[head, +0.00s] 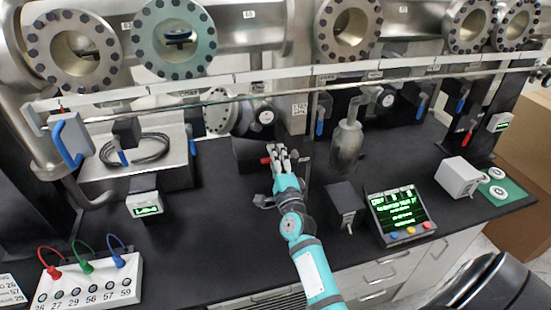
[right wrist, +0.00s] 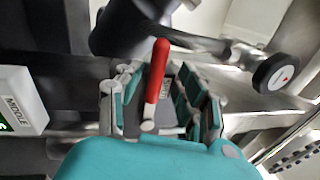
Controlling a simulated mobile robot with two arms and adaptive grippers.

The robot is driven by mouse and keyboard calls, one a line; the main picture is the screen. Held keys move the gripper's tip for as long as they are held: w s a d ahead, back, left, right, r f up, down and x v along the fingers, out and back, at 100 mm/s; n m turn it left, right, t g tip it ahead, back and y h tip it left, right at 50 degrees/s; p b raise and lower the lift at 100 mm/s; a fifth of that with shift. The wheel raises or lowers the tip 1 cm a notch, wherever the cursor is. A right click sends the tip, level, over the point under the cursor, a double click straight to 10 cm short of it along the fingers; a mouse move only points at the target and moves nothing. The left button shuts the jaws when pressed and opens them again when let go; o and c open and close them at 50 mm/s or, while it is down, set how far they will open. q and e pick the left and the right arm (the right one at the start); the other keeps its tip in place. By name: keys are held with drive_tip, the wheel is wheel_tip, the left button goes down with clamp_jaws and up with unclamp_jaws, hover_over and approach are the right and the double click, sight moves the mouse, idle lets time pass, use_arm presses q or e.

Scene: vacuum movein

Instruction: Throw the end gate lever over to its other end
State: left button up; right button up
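A red-handled lever (head: 266,160) sits low under the pipework in the middle of the head view. In the right wrist view its red handle (right wrist: 157,70) rises between my fingers, with a pale pivot at its base. A small label behind it is too blurred to read, so I cannot tell whether this is the end gate lever. My right gripper (head: 283,152) is at the lever; in the right wrist view its fingers (right wrist: 160,88) are spread either side of the handle, with gaps showing. Another red lever (head: 467,135) hangs at the far right. My left gripper is not in view.
A readout box marked MIDDLE (right wrist: 20,100) stands left in the right wrist view. A metal cylinder (head: 347,142), a black box (head: 345,205) and a green-lit display (head: 400,215) stand right of my arm. A long rail (head: 220,97) crosses above.

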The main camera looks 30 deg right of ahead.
drive_tip(key=shift+f, duration=0.1)
drive_tip(key=v, duration=1.2)
